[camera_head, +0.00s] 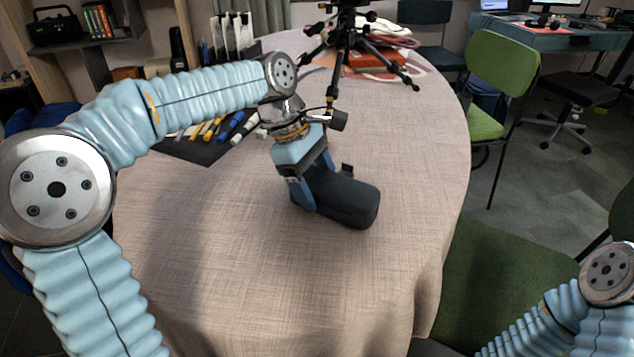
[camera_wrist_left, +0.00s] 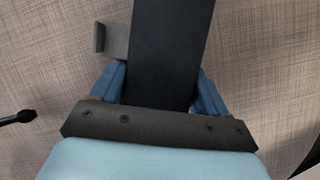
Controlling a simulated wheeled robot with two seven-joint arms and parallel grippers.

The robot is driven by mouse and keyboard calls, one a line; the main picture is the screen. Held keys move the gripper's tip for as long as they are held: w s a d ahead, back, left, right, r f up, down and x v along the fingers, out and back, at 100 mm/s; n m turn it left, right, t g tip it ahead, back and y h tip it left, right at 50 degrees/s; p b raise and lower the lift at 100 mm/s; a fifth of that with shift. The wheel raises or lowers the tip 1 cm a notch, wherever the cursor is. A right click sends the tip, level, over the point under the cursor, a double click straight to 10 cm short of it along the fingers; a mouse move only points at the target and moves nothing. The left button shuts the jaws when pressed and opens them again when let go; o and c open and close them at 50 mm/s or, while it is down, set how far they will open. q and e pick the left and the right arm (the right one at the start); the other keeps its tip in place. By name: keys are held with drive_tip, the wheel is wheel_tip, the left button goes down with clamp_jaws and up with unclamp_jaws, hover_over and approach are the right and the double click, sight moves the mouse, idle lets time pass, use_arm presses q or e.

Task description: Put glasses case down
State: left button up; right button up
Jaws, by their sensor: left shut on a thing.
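A dark glasses case (camera_head: 346,199) is at the middle of the round table with the beige cloth (camera_head: 400,255). My left gripper (camera_head: 311,192) is shut on the case near its left end. In the left wrist view the case (camera_wrist_left: 168,50) runs up between the two blue fingers of my left gripper (camera_wrist_left: 160,88). The case is on or just above the cloth; I cannot tell which. My right arm shows at the lower right, but its gripper is out of view.
A black tripod (camera_head: 348,45) stands at the back of the table, near a red book (camera_head: 376,60). Several pens and markers (camera_head: 222,127) lie on a dark mat (camera_head: 190,150) behind my left arm. A green chair (camera_head: 500,75) stands to the right. The front of the table is clear.

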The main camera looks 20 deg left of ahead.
use_arm(q)
drive_tip(key=shift+f, duration=0.4)
drive_tip(key=o, duration=1.6)
drive_tip(key=shift+c, duration=0.2)
drive_tip(key=p+v, duration=0.1)
drive_tip(key=v, duration=1.3)
drive_tip(key=shift+p, duration=0.35)
